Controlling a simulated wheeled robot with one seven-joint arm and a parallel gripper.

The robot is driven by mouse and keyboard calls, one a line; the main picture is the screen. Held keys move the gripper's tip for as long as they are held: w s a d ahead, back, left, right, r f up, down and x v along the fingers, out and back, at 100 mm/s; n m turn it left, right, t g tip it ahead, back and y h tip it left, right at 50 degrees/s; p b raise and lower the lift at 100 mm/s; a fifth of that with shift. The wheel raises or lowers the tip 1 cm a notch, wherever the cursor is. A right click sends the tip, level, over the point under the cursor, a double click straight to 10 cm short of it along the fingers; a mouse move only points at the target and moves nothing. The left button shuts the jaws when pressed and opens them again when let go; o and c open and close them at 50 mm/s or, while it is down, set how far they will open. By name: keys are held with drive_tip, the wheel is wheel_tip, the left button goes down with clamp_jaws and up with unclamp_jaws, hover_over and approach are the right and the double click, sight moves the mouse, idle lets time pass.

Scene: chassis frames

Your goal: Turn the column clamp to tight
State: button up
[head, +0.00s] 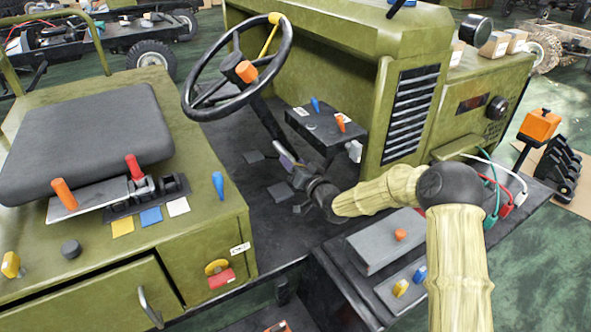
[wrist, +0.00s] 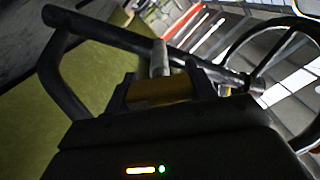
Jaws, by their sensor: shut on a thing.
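The steering column (head: 266,120) slants down from the steering wheel (head: 238,66) toward the cab floor. My gripper (head: 296,170) is at the lower part of the column, reaching in from the right. In the wrist view, my gripper (wrist: 160,92) is shut on a yellow grip with a grey stem (wrist: 160,58), which looks like the column clamp's lever. The stem points toward the dark column tube (wrist: 140,42) just beyond. In the head view the clamp is mostly hidden by my gripper, and its tight or loose marks cannot be read.
The seat base (head: 110,230) with orange and red levers stands left. A dark pedestal (head: 325,130) with blue and orange knobs is just behind my gripper. The green dash with a vent (head: 410,112) is at the right. A grey step box (head: 388,242) lies below my arm.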

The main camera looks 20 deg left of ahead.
drive_tip(key=m+b, duration=0.1)
drive_tip(key=m, duration=0.1)
drive_tip(key=m+b, duration=0.1)
drive_tip(key=m, duration=0.1)
drive_tip(key=m+b, duration=0.1)
drive_tip(key=m, duration=0.1)
drive_tip(key=shift+w+d+f+m, duration=0.1)
drive_tip(key=shift+f+m, duration=0.15)
drive_tip(key=shift+m, duration=0.05)
drive_tip(key=m+b, duration=0.2)
drive_tip(key=m, duration=0.3)
drive_tip(key=shift+m, duration=0.3)
drive_tip(key=o, duration=1)
drive_tip(key=shift+d, duration=0.1)
drive_tip(key=b+v, duration=0.1)
drive_tip(key=v, duration=1.6)
drive_tip(key=shift+s, duration=0.25)
